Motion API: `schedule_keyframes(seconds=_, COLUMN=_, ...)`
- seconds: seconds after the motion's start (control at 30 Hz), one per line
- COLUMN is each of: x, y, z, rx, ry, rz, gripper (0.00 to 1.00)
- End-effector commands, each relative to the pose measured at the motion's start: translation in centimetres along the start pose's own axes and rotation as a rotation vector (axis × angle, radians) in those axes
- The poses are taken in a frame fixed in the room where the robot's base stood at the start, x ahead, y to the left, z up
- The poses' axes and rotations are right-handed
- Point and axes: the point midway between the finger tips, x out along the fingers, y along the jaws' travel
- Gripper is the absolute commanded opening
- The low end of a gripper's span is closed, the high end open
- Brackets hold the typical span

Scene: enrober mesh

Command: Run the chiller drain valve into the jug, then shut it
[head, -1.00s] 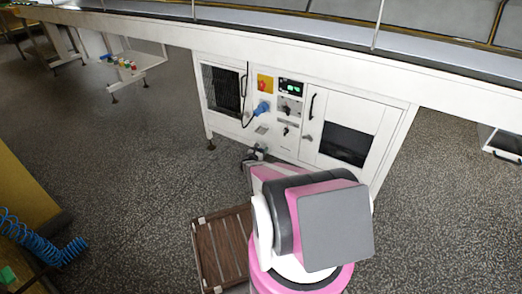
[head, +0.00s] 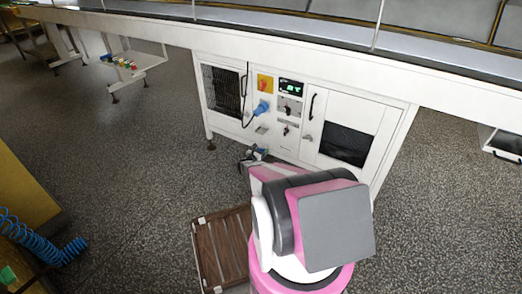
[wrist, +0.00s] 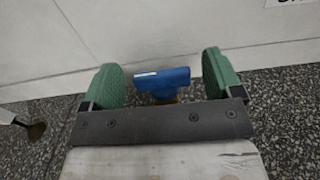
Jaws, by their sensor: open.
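A blue valve handle (wrist: 162,82) with a bit of brass-coloured metal under it shows in the wrist view, low in front of the white cabinet. My gripper (wrist: 168,80) is open, with one green finger pad on each side of the handle. Gaps show between the handle and both pads. In the head view my gripper (head: 253,157) is small, near the floor at the cabinet's lower edge, and my arm covers much of that spot. I cannot make out a jug in either view.
The white cabinet (head: 270,138) has a blue plug, a red and yellow switch, a display and dark grilles. A brown slatted crate (head: 208,262) lies on the floor beside my arm. A blue coiled hose (head: 40,240) is at far left. Speckled floor is open on both sides.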

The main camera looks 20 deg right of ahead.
Motion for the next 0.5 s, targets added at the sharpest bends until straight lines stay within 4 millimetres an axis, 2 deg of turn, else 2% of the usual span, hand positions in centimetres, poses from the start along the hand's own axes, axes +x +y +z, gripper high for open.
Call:
schedule_keyframes(seconds=0.3, x=-5.9, y=-0.1, z=0.2, rx=0.0, ry=0.001, rz=0.002, gripper=0.85)
schedule_keyframes(seconds=0.5, x=-8.8, y=-0.1, z=0.1, rx=-0.001, ry=0.0, rz=0.001, gripper=0.85)
